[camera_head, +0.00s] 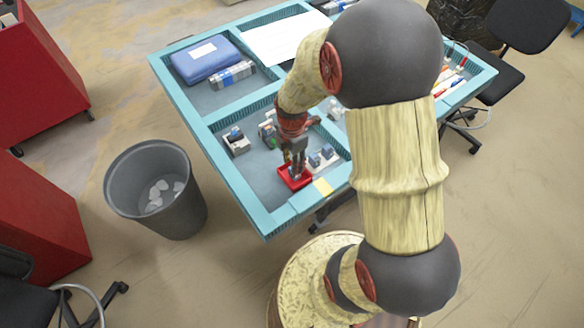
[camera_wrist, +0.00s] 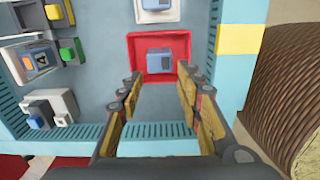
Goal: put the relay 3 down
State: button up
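A small blue-grey relay (camera_wrist: 159,61) sits inside a shallow red tray (camera_wrist: 180,42) in the wrist view; no number is readable on it. In the head view the red tray (camera_head: 284,181) lies at the near corner of the table, and my gripper (camera_head: 297,172) points down into it, largely hiding what it holds. In the wrist view my gripper (camera_wrist: 160,80) is open, its two fingers apart on the left and right. The relay shows in the gap between the fingertips, with clear space at both sides, and appears untouched by them.
Socket boxes with relays (camera_wrist: 40,60) stand left of the tray, and another relay (camera_wrist: 156,4) lies beyond it. A yellow patch (camera_head: 323,187) is right of the tray. The teal table rim (camera_head: 240,190) is close. A grey bin (camera_head: 155,190) stands on the floor.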

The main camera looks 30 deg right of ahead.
jog(key=s+a+r+m+t, duration=0.25)
jog(key=r+m, duration=0.25)
jog(key=r, duration=0.6)
jog(key=s+a+r+m+t, duration=0.1)
jog(key=a+r+m, duration=0.3)
jog(key=r, duration=0.7)
jog(key=s+a+r+m+t, duration=0.2)
jog(key=s+a+r+m, duration=0.2)
jog(key=s+r+m, duration=0.4)
jog(key=shift+s+a+m+p, duration=0.2)
jog(key=shift+s+m+p, duration=0.2)
jog(key=shift+m, duration=0.2)
